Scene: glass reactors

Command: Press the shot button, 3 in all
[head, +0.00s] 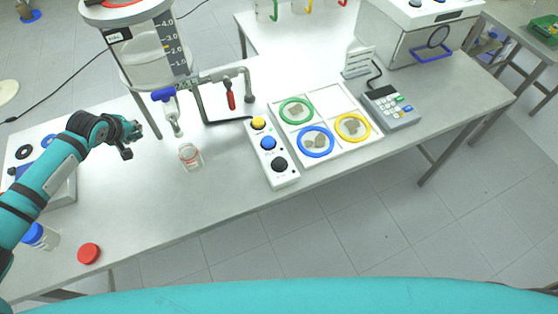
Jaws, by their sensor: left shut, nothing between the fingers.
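A white button box (285,180) lies on the bench near the middle. It carries a yellow button (258,123), a blue button (268,143) and a black button (280,164). Their labels are too small to read, so I cannot tell which is the shot button. My left gripper (127,153) is shut and empty. It is over the left part of the bench, well left of the box and apart from it. My right gripper is not in view.
A glass reactor (147,72) with a scale stands behind, its blue-handled tap (164,95) near a small glass jar (190,158). The jar is between my left gripper and the box. A white tray (332,107) with coloured rings and a keypad device (391,107) are to the right.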

